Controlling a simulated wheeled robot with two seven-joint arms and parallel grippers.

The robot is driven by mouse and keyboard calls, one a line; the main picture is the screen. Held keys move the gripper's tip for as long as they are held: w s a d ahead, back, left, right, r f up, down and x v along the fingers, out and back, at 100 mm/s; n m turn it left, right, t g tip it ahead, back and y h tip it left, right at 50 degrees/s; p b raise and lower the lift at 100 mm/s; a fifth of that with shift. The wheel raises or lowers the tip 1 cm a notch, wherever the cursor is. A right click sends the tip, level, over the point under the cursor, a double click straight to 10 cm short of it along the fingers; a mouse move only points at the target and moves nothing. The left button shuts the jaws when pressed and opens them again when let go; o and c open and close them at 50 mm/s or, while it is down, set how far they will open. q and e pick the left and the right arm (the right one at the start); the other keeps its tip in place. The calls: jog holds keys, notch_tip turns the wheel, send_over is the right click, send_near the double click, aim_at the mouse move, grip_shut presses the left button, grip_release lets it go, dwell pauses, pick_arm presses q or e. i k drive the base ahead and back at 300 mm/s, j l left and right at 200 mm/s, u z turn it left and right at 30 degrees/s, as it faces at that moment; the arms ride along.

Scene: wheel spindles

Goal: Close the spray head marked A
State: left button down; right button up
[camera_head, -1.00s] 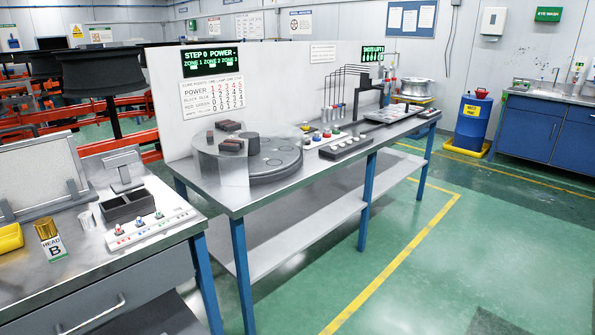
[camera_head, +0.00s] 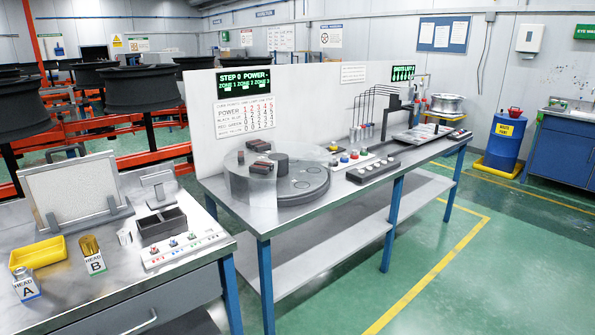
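The spray head marked A (camera_head: 25,284) stands at the front left of the left bench, with a silver-grey top and a white and blue label reading HEAD A. Whether it is open or closed is too small to tell. A second spray head marked B (camera_head: 93,256), with a brass-coloured top, stands to its right and a little behind. Neither of my grippers is in view.
A yellow tray (camera_head: 37,252) lies behind head A. A panel on a stand (camera_head: 72,193), a dark divided box (camera_head: 161,224) and a white button strip (camera_head: 185,249) are on the same bench. A long table (camera_head: 345,193) with a turntable (camera_head: 290,188) stands to the right. Green floor is open at the front right.

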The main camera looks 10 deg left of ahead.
aim_at(25, 281)
jog(key=u, duration=1.9)
